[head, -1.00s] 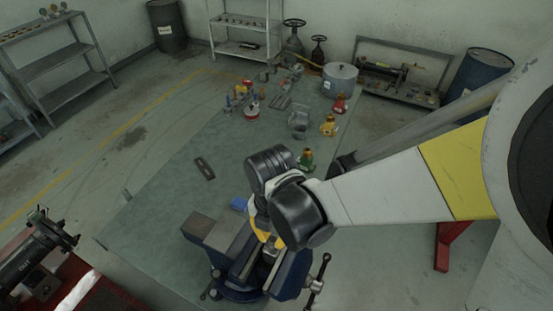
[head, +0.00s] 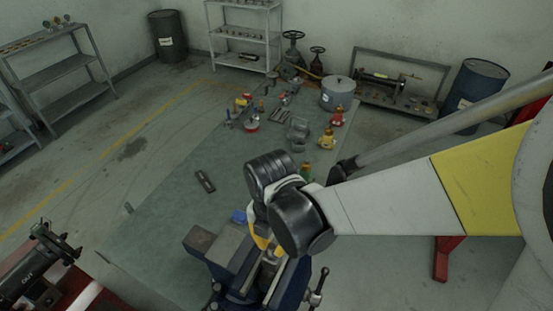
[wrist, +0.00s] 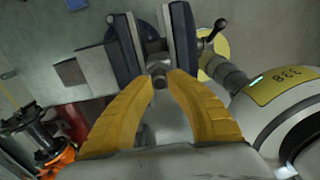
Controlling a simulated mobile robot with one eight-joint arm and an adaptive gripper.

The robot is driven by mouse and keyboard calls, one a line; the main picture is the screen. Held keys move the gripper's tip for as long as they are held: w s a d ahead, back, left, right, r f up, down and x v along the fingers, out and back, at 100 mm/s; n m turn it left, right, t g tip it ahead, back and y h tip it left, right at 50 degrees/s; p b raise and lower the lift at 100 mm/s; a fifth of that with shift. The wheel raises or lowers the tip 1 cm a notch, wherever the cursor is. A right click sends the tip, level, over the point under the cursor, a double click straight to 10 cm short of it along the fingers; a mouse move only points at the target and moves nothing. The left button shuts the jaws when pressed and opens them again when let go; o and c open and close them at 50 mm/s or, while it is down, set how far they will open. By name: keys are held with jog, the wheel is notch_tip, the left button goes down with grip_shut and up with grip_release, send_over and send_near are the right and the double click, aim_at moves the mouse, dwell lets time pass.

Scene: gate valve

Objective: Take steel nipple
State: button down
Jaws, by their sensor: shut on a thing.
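The steel nipple (wrist: 158,70) is a short grey metal piece. It shows in the wrist view between the tips of my gripper's yellow fingers, at the gap between the jaws of the blue vise (wrist: 122,40). My gripper (wrist: 160,84) is shut on the nipple. In the head view my gripper (head: 262,243) points down over the vise (head: 228,250), and my arm hides much of the fingers. I cannot tell whether the nipple still touches the vise jaws.
The green workbench (head: 165,215) has free room left of the vise. A blue block (head: 239,216) and a dark flat bar (head: 205,181) lie beyond it. A grey pot (head: 338,94), yellow bottle (head: 327,139) and several small parts stand at the far end.

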jog(key=shift+r+p, duration=0.95)
jog(key=shift+r, duration=0.5)
